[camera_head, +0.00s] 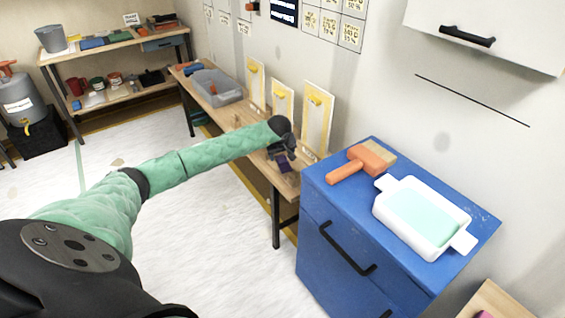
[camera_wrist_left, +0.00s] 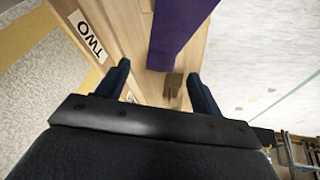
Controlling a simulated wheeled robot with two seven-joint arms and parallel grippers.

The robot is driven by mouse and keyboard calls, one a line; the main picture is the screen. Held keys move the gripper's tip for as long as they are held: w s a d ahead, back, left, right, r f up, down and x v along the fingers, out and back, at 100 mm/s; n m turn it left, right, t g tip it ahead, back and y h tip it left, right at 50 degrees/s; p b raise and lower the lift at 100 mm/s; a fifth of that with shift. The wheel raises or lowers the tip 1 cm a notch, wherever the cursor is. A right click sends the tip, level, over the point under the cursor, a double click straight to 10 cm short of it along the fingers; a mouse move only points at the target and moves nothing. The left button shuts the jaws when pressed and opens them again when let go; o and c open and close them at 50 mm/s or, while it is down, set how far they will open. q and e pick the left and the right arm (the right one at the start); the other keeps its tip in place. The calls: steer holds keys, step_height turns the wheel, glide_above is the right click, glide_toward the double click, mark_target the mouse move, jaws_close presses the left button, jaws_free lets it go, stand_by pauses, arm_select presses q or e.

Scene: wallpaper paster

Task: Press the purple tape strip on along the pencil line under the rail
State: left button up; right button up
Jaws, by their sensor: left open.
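My left gripper (camera_head: 281,152) is over the long wooden bench and points down at it. In the left wrist view its two fingers (camera_wrist_left: 158,78) stand apart with nothing held between them. The purple tape strip (camera_wrist_left: 180,32) lies on the wood just beyond the fingertips, and its far end runs out of the picture. In the head view only a small purple patch (camera_head: 285,164) shows by the gripper. A thin dark line (camera_head: 472,100) slants across the pale wall at the upper right, below the white cabinet. I cannot make out a separate rail. My right gripper is not in view.
The bench (camera_head: 238,115) carries a grey bin (camera_head: 217,88) and upright boards with yellow pieces (camera_head: 317,115). A "TWO" label (camera_wrist_left: 90,40) lies beside the strip. White cabinet (camera_head: 500,20) overhangs.

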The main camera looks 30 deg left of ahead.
mark_target(281, 157)
arm_select(q)
steer(key=shift+a+p+x, duration=0.2)
steer(key=shift+p+x, duration=0.5)
steer(key=shift+x, duration=1.95)
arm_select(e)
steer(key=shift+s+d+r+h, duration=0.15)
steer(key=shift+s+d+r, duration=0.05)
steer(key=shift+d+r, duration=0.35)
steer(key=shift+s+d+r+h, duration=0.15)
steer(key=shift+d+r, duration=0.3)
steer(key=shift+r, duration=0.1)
arm_select(q)
steer(key=c, duration=1.1)
steer(key=shift+r, duration=0.1)
steer(key=shift+c, duration=0.2)
